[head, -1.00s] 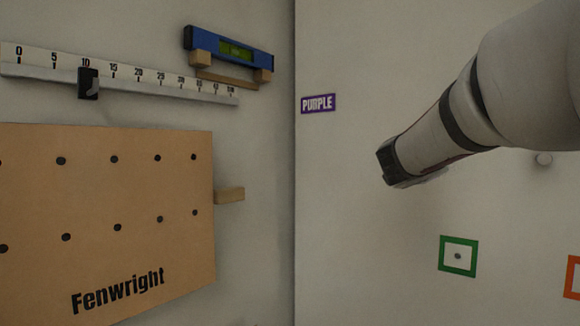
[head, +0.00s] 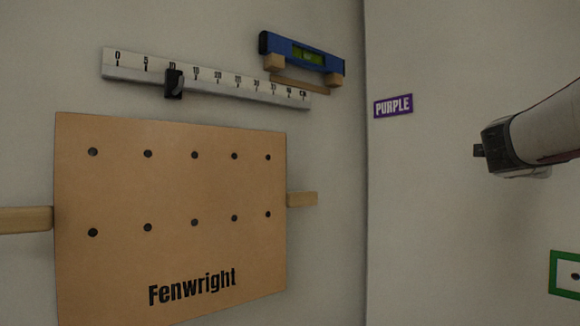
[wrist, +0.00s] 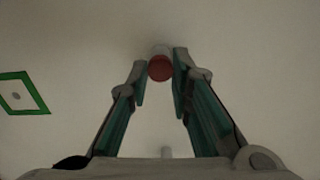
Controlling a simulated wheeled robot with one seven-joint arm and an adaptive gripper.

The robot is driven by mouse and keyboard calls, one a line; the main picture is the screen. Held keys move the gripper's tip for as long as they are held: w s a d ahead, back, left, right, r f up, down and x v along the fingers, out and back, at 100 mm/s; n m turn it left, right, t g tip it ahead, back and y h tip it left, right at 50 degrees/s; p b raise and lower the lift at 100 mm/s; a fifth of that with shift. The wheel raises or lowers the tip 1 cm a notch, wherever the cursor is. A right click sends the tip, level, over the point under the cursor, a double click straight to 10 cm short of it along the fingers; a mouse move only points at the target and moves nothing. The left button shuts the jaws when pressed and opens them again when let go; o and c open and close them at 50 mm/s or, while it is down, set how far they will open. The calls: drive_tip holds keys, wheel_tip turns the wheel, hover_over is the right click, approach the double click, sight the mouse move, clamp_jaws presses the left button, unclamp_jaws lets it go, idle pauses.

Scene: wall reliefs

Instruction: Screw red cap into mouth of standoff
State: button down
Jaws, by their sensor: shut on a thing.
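The red cap (wrist: 160,68) is between the fingertips of my gripper (wrist: 159,73) in the wrist view, and the gripper is shut on it. A pale round shape (wrist: 161,50) shows just beyond the cap. It may be the standoff, and I cannot tell whether the cap touches it. In the head view my gripper (head: 479,151) is at the right, in front of the right wall and seen from the side. The cap cannot be made out there.
A green square frame (head: 562,291) is on the right wall, below a purple label (head: 393,106). A pegboard marked Fenwright (head: 190,260), a ruler rail (head: 135,72) and a blue level (head: 285,46) are on the left wall.

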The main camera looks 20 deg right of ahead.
drive_tip(key=c, duration=1.7)
unclamp_jaws()
